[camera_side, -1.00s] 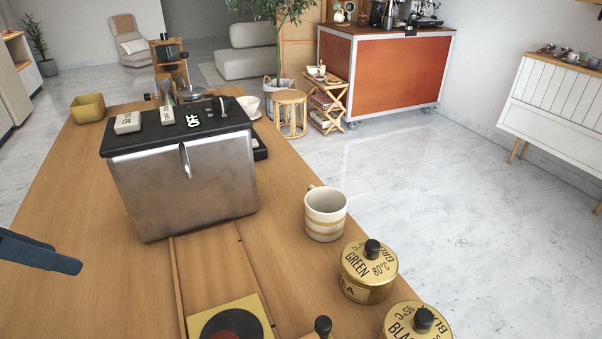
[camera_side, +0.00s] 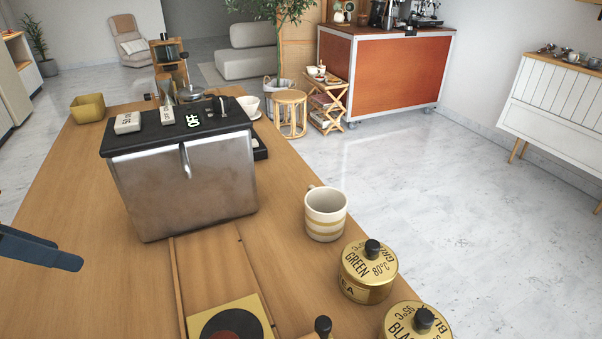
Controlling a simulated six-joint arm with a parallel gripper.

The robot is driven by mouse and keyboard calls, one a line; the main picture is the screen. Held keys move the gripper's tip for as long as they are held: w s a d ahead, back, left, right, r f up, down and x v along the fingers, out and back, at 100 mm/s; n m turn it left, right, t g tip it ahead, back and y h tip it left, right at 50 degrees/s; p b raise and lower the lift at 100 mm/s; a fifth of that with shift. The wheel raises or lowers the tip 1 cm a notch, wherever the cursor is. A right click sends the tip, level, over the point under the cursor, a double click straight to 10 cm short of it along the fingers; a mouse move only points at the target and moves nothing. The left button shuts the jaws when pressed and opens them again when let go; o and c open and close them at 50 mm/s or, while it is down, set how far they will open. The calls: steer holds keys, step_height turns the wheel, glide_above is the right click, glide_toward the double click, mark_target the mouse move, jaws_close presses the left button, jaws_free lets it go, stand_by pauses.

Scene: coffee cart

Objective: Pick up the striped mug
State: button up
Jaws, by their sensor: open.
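The striped mug (camera_side: 325,215) is cream with tan bands. It stands upright on the wooden counter (camera_side: 100,275), near its right edge, with its handle toward the back left. Its inside looks empty. My gripper (camera_side: 68,262) shows only partly at the left edge of the view, as dark blue-grey fingers. It is open, far to the left of the mug, with nothing seen between the fingers. The rest of it is outside the picture.
A steel machine (camera_side: 185,190) with a black top stands between my gripper and the mug. A gold GREEN tin (camera_side: 367,285) and a gold BLACK tin (camera_side: 405,325) stand close in front of the mug. A white cup (camera_side: 248,105) is behind the machine.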

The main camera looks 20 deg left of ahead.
mark_target(346, 203)
steer(key=w+d+r+t+h, duration=0.1)
steer(key=w+d+r+t, duration=0.2)
steer(key=w+r, duration=0.35)
steer(key=w+d+r+t+h, duration=0.1)
steer(key=w+d+r+t, duration=0.2)
steer(key=w, duration=0.6)
steer(key=w+d+r+t, duration=0.3)
steer(key=w+r, duration=0.2)
steer(key=w, duration=0.3)
steer(key=w+d+f+m+g, duration=0.1)
steer(key=d+f, duration=0.7)
steer(key=f, duration=0.4)
steer(key=w+d+f, duration=0.1)
steer(key=d+f, duration=0.7)
steer(key=f, duration=0.3)
steer(key=shift+y, duration=0.3)
steer(key=shift+x, duration=3.25)
steer(key=shift+a, duration=0.15)
jaws_close()
